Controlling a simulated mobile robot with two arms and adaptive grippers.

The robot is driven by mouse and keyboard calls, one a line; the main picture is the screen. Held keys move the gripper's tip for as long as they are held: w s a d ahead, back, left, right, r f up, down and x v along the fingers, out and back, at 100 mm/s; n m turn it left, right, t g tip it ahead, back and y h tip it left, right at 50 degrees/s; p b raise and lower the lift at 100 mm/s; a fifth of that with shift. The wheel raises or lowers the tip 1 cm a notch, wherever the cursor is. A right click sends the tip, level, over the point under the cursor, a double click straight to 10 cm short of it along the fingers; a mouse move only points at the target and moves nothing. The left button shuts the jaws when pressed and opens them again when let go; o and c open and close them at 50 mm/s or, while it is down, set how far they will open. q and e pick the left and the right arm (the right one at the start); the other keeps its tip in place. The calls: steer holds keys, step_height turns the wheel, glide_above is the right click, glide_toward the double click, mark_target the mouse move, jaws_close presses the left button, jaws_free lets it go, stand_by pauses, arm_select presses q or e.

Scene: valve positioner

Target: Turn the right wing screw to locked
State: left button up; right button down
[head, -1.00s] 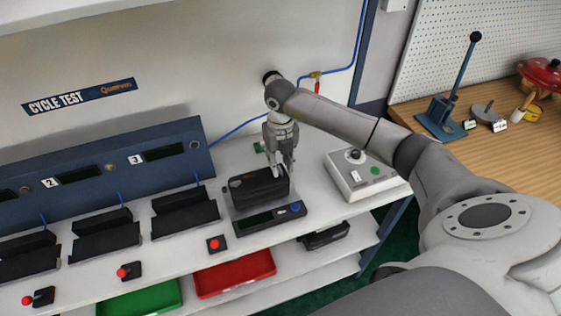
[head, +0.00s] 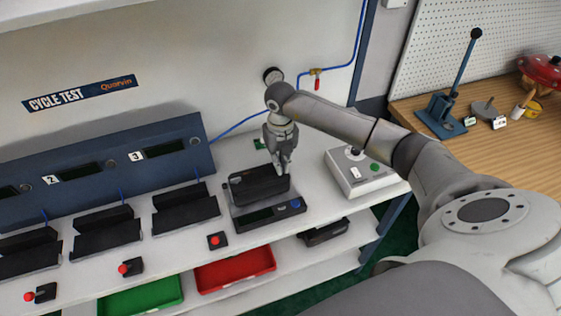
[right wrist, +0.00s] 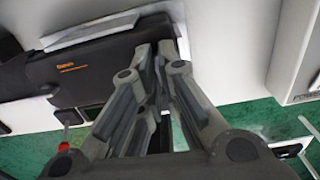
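The black valve positioner (head: 255,190) sits in the dock with a small display at the right end of the bench. In the right wrist view the black housing (right wrist: 85,75) with orange lettering fills the upper left. My right gripper (head: 283,172) points down at the right end of the housing. In the right wrist view its fingers (right wrist: 160,55) converge, with their tips close together beside the housing's right end. I cannot make out the right wing screw; the fingers may hide it. Contact is not visible. My left gripper is not in view.
A grey control box (head: 352,180) with a green button stands right of the dock. Black cradles (head: 185,212) line the bench to the left, with red buttons (head: 217,240) along the front. Red (head: 235,270) and green (head: 140,298) trays lie below. Clear bench separates dock and control box.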

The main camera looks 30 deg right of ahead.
steer(key=shift+m, duration=0.3)
steer(key=m+b, duration=0.1)
steer(key=m, duration=0.2)
steer(key=shift+m, duration=0.4)
steer(key=m, duration=1.3)
steer(key=shift+m, duration=0.4)
steer(key=c, duration=1.6)
jaws_free()
steer(key=shift+c, duration=0.2)
step_height(320, 180, up, 12)
